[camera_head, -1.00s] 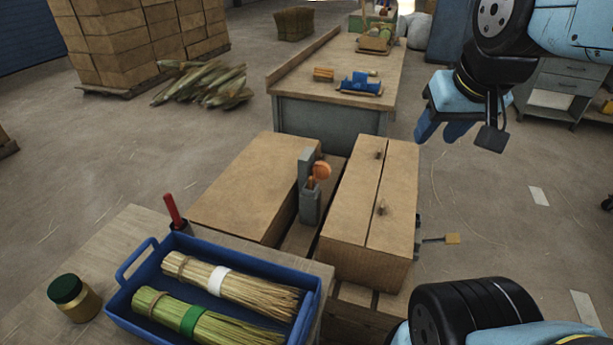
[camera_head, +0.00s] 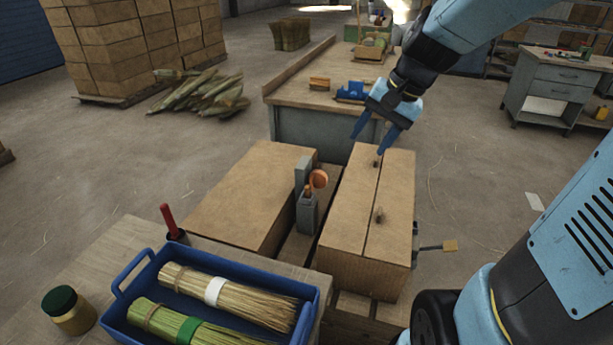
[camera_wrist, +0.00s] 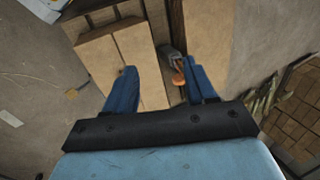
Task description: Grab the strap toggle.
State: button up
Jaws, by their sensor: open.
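A small tan tab on a thin dark rod, which looks like the strap toggle (camera_head: 450,246), sticks out from the right side of the wooden bench block (camera_head: 362,262). It also shows as a small yellowish tab in the wrist view (camera_wrist: 72,92), left of my fingers. My gripper (camera_head: 371,145) is open and empty, its blue fingers pointing down above the far end of the wooden block. In the wrist view, my gripper (camera_wrist: 161,69) has its two fingers wide apart over the block. The toggle lies outside the fingers, apart from them.
A grey post with an orange knob (camera_head: 319,179) stands in the slot between the wooden blocks. Two small pegs, one here (camera_head: 380,215), rise from the right block. A blue tray (camera_head: 128,272) holds two brush bundles. Open floor lies to the right.

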jog(key=w+a+f+m+g+y, duration=0.1)
jog(key=w+f+m+y, duration=0.25)
jog(key=w+f, duration=0.45)
jog(key=m+t+y, duration=0.4)
jog(key=m+y, duration=0.1)
jog(key=m, duration=0.9)
send_near(309, 187)
jog(key=x, duration=0.9)
jog(key=shift+f, duration=0.15)
grip_shut()
